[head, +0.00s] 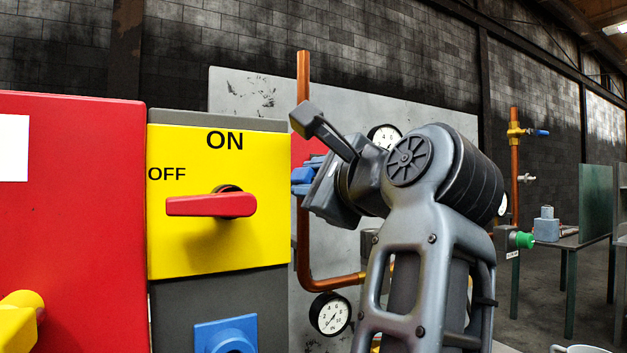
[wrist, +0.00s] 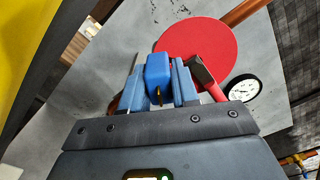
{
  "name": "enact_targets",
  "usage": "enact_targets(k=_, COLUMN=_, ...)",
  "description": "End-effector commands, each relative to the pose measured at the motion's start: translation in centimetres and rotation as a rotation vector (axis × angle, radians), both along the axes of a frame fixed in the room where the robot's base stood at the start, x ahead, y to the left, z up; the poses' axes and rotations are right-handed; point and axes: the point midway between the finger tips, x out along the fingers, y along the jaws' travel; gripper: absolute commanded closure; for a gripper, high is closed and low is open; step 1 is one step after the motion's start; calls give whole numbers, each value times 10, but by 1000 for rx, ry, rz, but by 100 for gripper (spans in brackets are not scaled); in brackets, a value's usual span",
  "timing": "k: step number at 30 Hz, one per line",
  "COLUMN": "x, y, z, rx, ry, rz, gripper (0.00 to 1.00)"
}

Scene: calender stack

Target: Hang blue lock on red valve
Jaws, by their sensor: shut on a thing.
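In the wrist view, my gripper (wrist: 158,88) is shut on the blue lock (wrist: 158,68), which sits between its two blue fingers. Behind and to the right is the red valve, showing a large red disc (wrist: 212,38) and a red handle (wrist: 206,78) beside the right finger. I cannot tell whether the lock touches the valve; its shackle is not clearly visible. In the head view, my gripper (head: 302,180) shows as blue parts at the yellow panel's right edge. A bit of red (head: 315,160) shows just above it; the rest is hidden by my wrist and the panel.
A yellow ON/OFF panel (head: 185,255) with a red switch handle (head: 212,205) and a red cabinet (head: 70,150) stand close on the left. A copper pipe (head: 303,80), a lower gauge (head: 330,313) and a grey board (head: 240,90) lie behind my arm.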

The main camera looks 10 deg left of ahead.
Motion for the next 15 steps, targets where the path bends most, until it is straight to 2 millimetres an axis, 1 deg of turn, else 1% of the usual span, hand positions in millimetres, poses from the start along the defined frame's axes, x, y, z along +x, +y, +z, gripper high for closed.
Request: enact_targets(k=15, x=9, y=6, z=1, rx=0, ry=0, rz=1, gripper=100)
